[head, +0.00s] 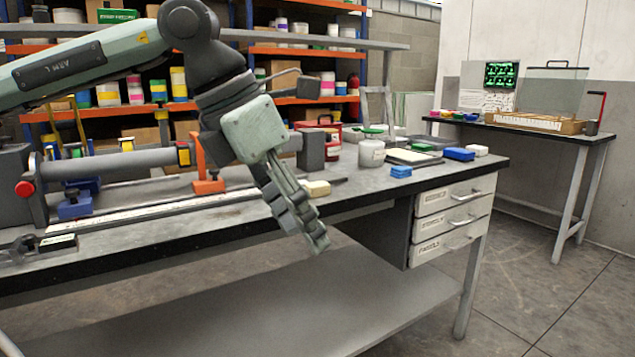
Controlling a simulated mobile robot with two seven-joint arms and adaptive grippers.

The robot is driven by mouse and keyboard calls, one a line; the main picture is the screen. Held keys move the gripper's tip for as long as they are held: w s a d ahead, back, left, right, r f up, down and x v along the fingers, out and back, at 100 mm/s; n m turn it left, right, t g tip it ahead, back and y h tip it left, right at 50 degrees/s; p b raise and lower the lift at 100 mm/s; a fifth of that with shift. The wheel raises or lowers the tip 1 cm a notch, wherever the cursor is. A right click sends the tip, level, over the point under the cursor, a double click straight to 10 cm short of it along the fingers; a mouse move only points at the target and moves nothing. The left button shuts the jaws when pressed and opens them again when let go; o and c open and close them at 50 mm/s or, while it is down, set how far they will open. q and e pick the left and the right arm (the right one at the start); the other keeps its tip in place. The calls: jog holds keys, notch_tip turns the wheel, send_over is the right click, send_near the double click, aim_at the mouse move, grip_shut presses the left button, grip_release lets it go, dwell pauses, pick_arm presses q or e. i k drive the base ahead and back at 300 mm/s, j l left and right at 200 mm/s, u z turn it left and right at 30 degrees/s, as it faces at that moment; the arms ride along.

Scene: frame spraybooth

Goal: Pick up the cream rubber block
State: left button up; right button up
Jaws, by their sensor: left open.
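The cream rubber block (317,189) lies on the grey workbench (240,211) near its front edge, just right of my left gripper's fingers. My left gripper (308,228) is open and empty, pointing down and to the right. In the picture its fingertips hang in front of and below the bench's front edge. A small gap shows between the fingers and the block, but its depth is hard to tell. My right gripper is out of view.
A blue block (401,171) and a white tub (371,153) stand right of the cream block. A clamp rig with an orange stand (207,186) is on the left. Drawers (452,219) hang under the bench's right end. Stocked shelves stand behind.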

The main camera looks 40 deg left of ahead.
aim_at(321, 189)
jog(key=i+j, duration=0.9)
